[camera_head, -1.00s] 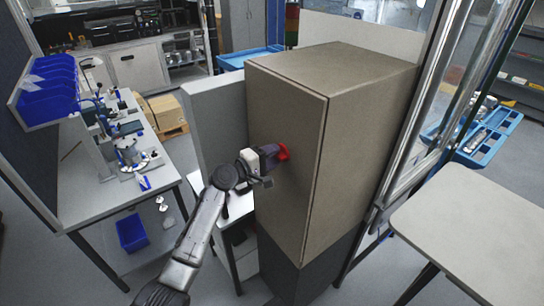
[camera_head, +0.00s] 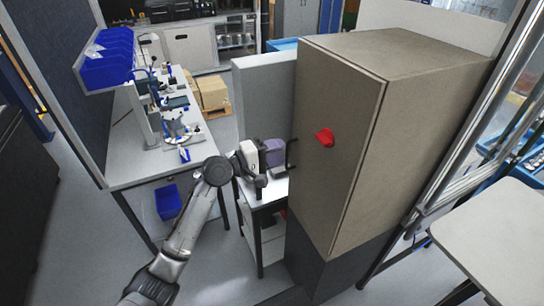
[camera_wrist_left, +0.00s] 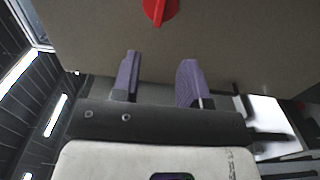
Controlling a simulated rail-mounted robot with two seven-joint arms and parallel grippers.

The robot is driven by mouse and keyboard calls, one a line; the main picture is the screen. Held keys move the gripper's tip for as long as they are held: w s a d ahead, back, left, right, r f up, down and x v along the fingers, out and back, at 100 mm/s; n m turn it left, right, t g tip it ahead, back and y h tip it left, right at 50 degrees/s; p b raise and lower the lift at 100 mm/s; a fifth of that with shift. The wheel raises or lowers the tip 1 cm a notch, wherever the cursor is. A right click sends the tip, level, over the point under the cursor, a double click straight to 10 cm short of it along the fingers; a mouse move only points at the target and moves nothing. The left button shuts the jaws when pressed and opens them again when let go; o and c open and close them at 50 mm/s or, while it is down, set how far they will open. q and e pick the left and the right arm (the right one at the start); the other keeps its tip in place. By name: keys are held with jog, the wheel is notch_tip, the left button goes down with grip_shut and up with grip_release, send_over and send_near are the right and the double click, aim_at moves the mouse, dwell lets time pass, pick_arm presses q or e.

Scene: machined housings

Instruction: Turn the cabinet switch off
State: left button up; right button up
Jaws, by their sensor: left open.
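The cabinet (camera_head: 340,130) is a tall beige-brown box on a dark base. A red switch knob (camera_head: 325,137) sits on its left-facing door; in the left wrist view the knob (camera_wrist_left: 160,10) is at the top edge, partly cut off. My left gripper (camera_head: 290,156) is open and empty, apart from the knob, below and left of it in the head view. Its purple fingers (camera_wrist_left: 158,80) show spread in the left wrist view, with nothing between them. My right gripper is not in view.
A workbench (camera_head: 165,165) with tools and blue bins (camera_head: 108,60) stands at the left. A small table (camera_head: 262,196) is below my left gripper. A pale table (camera_head: 490,225) is at the right. Cardboard boxes (camera_head: 212,92) sit behind.

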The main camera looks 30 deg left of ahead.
pick_arm(q)
jog(key=shift+s+a, duration=0.3)
jog(key=shift+s, duration=0.25)
